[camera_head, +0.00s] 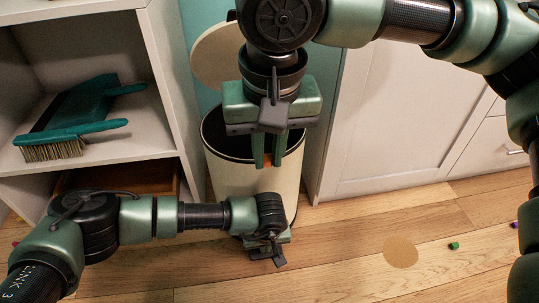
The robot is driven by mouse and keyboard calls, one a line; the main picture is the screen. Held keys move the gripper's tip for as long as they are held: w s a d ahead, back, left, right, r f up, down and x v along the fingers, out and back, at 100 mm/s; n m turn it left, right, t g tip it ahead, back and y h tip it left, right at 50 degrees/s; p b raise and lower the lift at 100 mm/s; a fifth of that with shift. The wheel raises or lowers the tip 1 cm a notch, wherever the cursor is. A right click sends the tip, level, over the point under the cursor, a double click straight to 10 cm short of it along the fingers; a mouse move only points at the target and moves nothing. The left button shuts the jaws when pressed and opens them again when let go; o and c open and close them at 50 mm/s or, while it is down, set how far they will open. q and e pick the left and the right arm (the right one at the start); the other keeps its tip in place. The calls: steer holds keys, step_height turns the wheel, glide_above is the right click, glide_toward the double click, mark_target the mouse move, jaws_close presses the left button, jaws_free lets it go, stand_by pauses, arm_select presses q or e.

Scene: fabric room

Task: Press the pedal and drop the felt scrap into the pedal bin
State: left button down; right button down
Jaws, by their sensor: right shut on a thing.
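The cream pedal bin (228,180) stands on the floor in the middle of the head view. Its round lid (207,60) is tipped up at the back, and the dark opening shows. My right gripper (268,160) points down over the front of the opening. It is shut on the felt scrap (267,161), of which only a small orange bit shows between the fingers. My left gripper (270,248) is low at the foot of the bin's front. The pedal is hidden behind it, and its jaw opening cannot be made out.
A white shelf unit on the left holds a teal dustpan and brush (62,136). A white cabinet (395,125) stands to the right. A flat tan disc (401,252) and a small green bit (453,245) lie on the wooden floor, which is otherwise mostly clear.

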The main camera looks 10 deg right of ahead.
steer(key=w, duration=1.4)
steer(key=shift+w, duration=0.35)
steer(key=c, duration=1.3)
jaws_free()
steer(key=s, duration=1.6)
